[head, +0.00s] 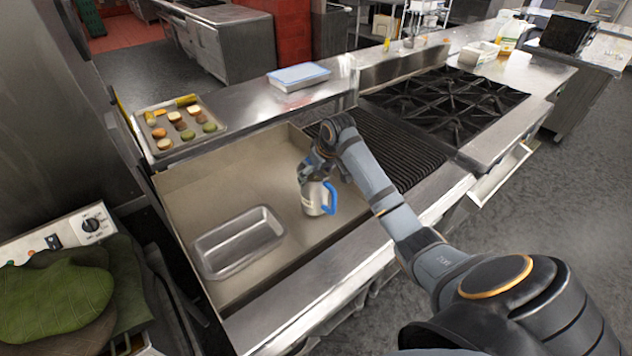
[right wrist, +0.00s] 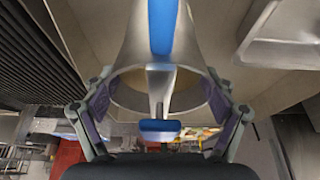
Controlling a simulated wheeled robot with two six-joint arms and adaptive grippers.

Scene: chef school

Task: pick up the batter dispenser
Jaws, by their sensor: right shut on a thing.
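The batter dispenser (head: 311,201) is a silver metal vessel with a blue handle, upright over the flat griddle (head: 235,185) in the head view. I cannot tell whether its base touches the griddle. My right gripper (head: 318,174) comes down on its top from above and is shut on it. In the right wrist view the dispenser (right wrist: 190,65) fills the middle, with its blue strip showing and a finger of my right gripper (right wrist: 160,108) on each side of its wide rim. My left gripper is not in view.
An empty metal pan (head: 240,243) lies on the griddle to the left. A tray (head: 152,146) of small food pieces and a blue-lidded container (head: 298,76) sit on the back ledge. A ribbed grill (head: 395,148) and black burners (head: 445,105) lie to the right.

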